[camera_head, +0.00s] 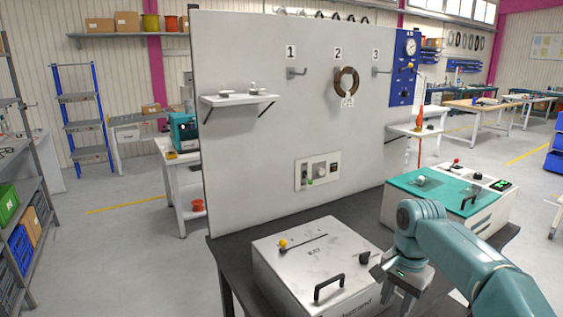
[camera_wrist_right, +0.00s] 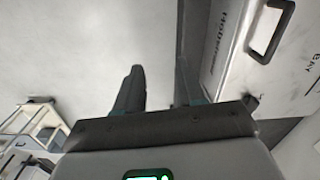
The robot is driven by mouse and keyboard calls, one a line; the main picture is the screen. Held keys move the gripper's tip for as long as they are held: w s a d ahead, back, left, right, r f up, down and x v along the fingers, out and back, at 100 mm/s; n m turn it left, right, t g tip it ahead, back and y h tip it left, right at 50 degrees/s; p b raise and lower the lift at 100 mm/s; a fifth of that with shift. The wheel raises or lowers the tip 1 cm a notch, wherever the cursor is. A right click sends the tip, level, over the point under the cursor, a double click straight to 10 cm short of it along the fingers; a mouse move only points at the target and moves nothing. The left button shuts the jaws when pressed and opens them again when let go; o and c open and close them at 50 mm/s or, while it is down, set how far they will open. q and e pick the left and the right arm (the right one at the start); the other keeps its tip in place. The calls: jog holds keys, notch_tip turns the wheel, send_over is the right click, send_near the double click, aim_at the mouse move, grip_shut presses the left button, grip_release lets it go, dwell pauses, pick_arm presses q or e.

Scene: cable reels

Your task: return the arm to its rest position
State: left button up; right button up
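My right arm (camera_head: 470,255) is teal and comes in from the lower right in the head view. Its gripper (camera_head: 391,290) points down beside the right end of a white box (camera_head: 300,255) with a black handle. In the right wrist view the two dark fingers of the gripper (camera_wrist_right: 158,75) stand apart with nothing between them. The white box (camera_wrist_right: 285,75) shows at the upper right there, beside the fingers. I cannot tell whether the gripper touches it. My left gripper is in neither view.
A dark table (camera_head: 345,215) carries the white box and a teal-topped unit (camera_head: 440,195). A white panel (camera_head: 250,60) stands behind, with numbered hooks. A brown coil (camera_head: 346,82) hangs at number 2. A small shelf (camera_head: 238,99) juts out at left.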

jog(key=s+a+f+n+y, duration=0.1)
jog(key=s+a+f+n, duration=0.25)
jog(key=f, duration=0.95)
jog(key=s+a+f+n+y, duration=0.2)
jog(key=s+a+f, duration=0.25)
jog(key=f, duration=0.75)
jog(key=s+a+f+n, duration=0.1)
jog(key=s+f, duration=0.3)
jog(key=s, duration=0.6)
jog(key=s+a+f+n, duration=0.1)
jog(key=s+a+f, duration=0.2)
jog(key=s, duration=0.7)
notch_tip(320, 180, down, 3)
jog(key=shift+s+a+r+n+y, duration=0.2)
jog(key=shift+n+y, duration=0.1)
jog(key=shift+n, duration=0.05)
jog(key=shift+w, duration=0.1)
